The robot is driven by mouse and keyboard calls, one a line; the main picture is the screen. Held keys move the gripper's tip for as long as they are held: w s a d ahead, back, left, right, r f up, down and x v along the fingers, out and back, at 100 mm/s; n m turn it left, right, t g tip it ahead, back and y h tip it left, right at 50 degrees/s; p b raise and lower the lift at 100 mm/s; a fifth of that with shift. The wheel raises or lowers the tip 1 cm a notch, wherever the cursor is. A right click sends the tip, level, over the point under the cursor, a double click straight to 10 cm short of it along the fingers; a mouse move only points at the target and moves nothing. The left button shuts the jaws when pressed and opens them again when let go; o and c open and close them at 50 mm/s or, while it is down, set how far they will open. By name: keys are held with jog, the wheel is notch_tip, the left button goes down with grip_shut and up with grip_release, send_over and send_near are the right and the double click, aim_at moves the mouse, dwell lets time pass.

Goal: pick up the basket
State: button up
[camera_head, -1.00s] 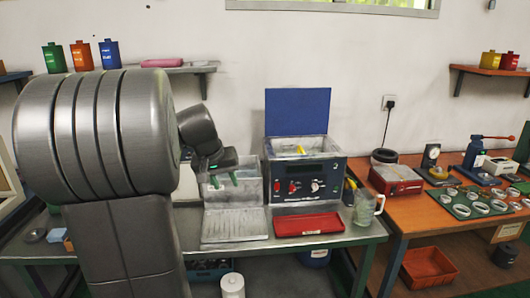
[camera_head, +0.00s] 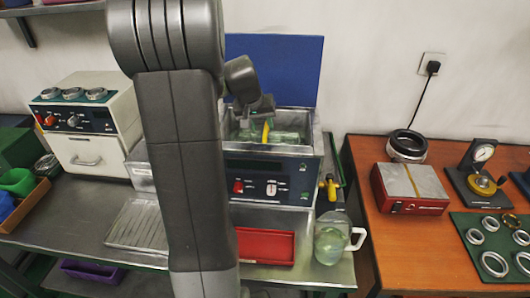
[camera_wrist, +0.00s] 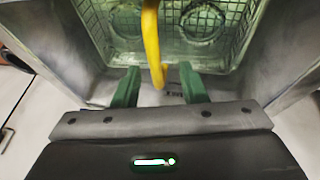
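The basket (camera_wrist: 229,20) is a greenish wire-mesh basket with a yellow handle (camera_wrist: 152,45). It sits inside the open tank of the cleaner (camera_head: 272,170), where its yellow handle (camera_head: 265,132) also shows in the head view. Round ring shapes lie in the basket's bottom. My gripper (camera_wrist: 160,84) is over the tank with its two green fingers apart. The handle shows between the fingers in the wrist view; I see no contact. In the head view my gripper (camera_head: 250,118) is at the tank's left part, and my arm hides some of the bench.
The cleaner's blue lid (camera_head: 275,70) stands upright behind the tank. A red tray (camera_head: 265,246) and a glass jug (camera_head: 330,245) are in front. A ribbed tray (camera_head: 138,226) lies left. An orange table (camera_head: 400,245) with a red box (camera_head: 410,190) is at right.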

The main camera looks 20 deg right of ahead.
aim_at(265, 129)
jog(key=f, duration=0.1)
jog(key=d, duration=0.1)
jog(key=f, duration=0.1)
jog(key=shift+w+d+f, duration=0.25)
jog(key=shift+d+f, duration=0.05)
jog(key=shift+d, duration=0.05)
jog(key=shift+w+f, duration=0.15)
jog(key=shift+f, duration=0.35)
grip_shut()
jog(key=shift+r, duration=0.1)
dwell(0.5)
